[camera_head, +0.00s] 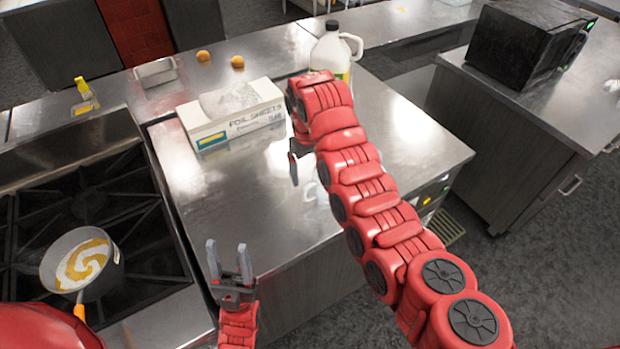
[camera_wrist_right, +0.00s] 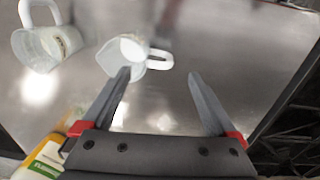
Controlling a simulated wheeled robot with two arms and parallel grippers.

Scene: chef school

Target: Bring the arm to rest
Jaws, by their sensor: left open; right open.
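My right arm reaches across the steel counter (camera_head: 230,215) from the lower right in the head view. Its gripper (camera_head: 292,168) is over the counter, partly hidden by my own wrist. In the right wrist view this gripper (camera_wrist_right: 160,74) is open, with nothing between its fingers. A white mug-like vessel (camera_wrist_right: 132,50) shows beyond its left fingertip; I cannot tell whether they touch. My left gripper (camera_head: 228,252) is open and empty near the counter's front left edge, fingers pointing up in the picture.
A foil sheets box (camera_head: 235,115) and a white jug (camera_head: 335,50) stand behind my right gripper. A pan (camera_head: 82,262) sits on the stove at left. Another white vessel (camera_wrist_right: 48,45) shows in the wrist view. A microwave (camera_head: 525,42) is at upper right. Floor shows at lower right.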

